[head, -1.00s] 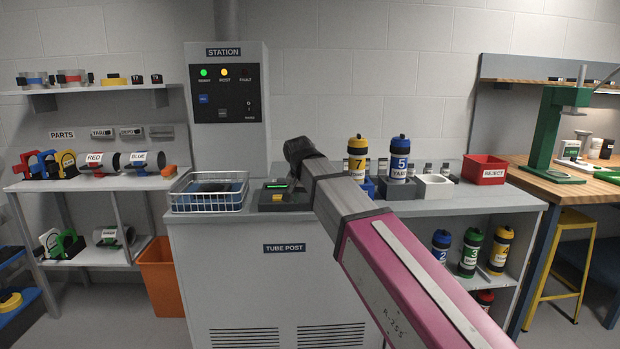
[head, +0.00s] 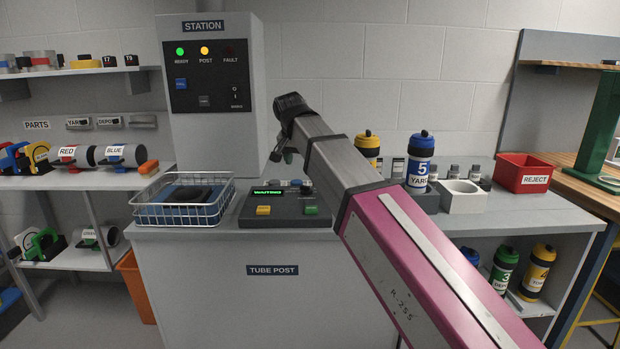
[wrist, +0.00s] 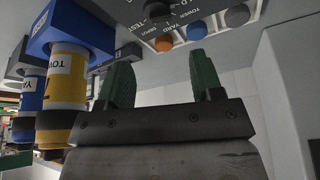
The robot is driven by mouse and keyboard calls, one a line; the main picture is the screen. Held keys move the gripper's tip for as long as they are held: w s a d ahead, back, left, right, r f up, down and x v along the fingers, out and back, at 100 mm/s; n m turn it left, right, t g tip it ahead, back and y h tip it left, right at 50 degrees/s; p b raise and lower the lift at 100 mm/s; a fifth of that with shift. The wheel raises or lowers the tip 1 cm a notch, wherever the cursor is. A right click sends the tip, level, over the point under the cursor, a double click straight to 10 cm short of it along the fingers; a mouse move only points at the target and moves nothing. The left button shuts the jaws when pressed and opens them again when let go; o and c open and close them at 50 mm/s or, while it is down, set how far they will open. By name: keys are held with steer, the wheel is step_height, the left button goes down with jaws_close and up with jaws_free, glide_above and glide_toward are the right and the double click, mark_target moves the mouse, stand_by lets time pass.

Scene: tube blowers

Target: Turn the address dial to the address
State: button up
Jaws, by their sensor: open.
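The dark console (head: 286,208) sits on the tube post counter with a lit green display (head: 275,187), a yellow button (head: 264,210) and a green button (head: 311,210). A small dark knob (head: 307,187), probably the address dial, is right of the display; its setting is too small to read. My gripper (head: 279,156) is open and empty, above and behind the console, apart from it. In the wrist view its two green fingers (wrist: 160,78) stand apart with nothing between. A lettered panel with coloured discs (wrist: 197,28) shows upside down beyond them.
A wire basket (head: 183,202) stands left of the console. A blue tube labelled YARD (head: 421,160) and a yellow tube (head: 367,148) stand to the right, near a white holder (head: 462,196) and a red REJECT bin (head: 524,174). The station cabinet (head: 215,120) rises behind the basket.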

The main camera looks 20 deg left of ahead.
mark_target(306, 189)
steer(key=x, duration=1.1)
steer(key=shift+w+r, duration=0.1)
steer(key=shift+w, duration=0.15)
steer(key=c, duration=0.8)
